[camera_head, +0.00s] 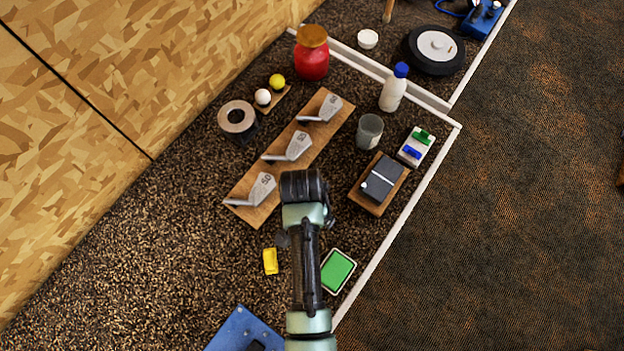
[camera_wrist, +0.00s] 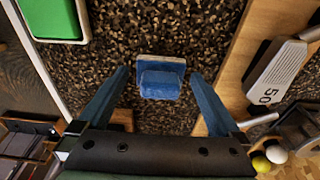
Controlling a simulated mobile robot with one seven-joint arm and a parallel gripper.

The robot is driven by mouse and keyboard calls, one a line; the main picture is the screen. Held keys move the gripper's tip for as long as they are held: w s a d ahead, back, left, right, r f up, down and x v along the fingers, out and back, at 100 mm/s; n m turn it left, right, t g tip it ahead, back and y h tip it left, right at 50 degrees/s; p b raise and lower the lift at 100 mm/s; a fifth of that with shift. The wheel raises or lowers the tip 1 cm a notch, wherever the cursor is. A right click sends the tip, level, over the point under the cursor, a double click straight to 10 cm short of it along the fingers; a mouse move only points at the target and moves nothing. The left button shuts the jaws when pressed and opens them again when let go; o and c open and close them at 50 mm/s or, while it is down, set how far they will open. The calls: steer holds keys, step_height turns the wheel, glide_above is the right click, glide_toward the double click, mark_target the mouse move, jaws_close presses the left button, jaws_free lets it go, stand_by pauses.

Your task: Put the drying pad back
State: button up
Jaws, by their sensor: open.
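A small blue pad (camera_wrist: 160,82) with a raised block on a wider, flatter base lies on the speckled floor in the wrist view. It looks like the drying pad, but I cannot be sure. My gripper (camera_wrist: 165,85) is open, with its two blue fingers on either side of the pad and a gap at each side. In the head view my arm hides the pad and most of the gripper. A green pad (camera_head: 338,271) in a pale frame lies to the right of the arm; it also shows in the wrist view (camera_wrist: 55,15).
A wooden board (camera_head: 315,133) with three iron heads lies beyond the gripper. A yellow block (camera_head: 270,261) is left of the arm. A grey box on a wooden base (camera_head: 367,204), a cup (camera_head: 369,132) and a white bottle (camera_head: 393,93) stand at right. Floor at left is clear.

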step_height(320, 180, up, 12)
steer(key=s, duration=0.1)
steer(key=w+a+r+n+t, duration=0.2)
steer(key=w+r+t, duration=0.5)
steer(key=w+r, duration=0.7)
steer(key=w+r+n+t, duration=0.1)
steer(key=w+r+t, duration=0.15)
steer(key=r, duration=0.65)
steer(key=w+r+t, duration=0.2)
steer(key=r+t, duration=0.2)
steer(key=r, duration=0.4)
steer(key=s+r+n+t, duration=0.1)
steer(key=s+r+t, duration=0.3)
steer(key=r, duration=0.6)
steer(key=s+d+r+n+t, duration=0.1)
steer(key=s+r+t, duration=0.3)
steer(key=r, duration=0.7)
steer(key=s+d+r+n+t, duration=0.1)
steer(key=s+r+t, duration=0.3)
steer(key=r, duration=0.7)
steer(key=shift+s+d+r+n+t+b, duration=0.15)
steer(key=shift+s+r+n+t+b, duration=0.2)
steer(key=shift+s+n, duration=0.3)
steer(key=shift+f, duration=0.15)
step_height(320, 180, down, 8)
steer(key=b, duration=0.7)
steer(key=shift+y+b, duration=0.3)
steer(key=shift+y, duration=0.1)
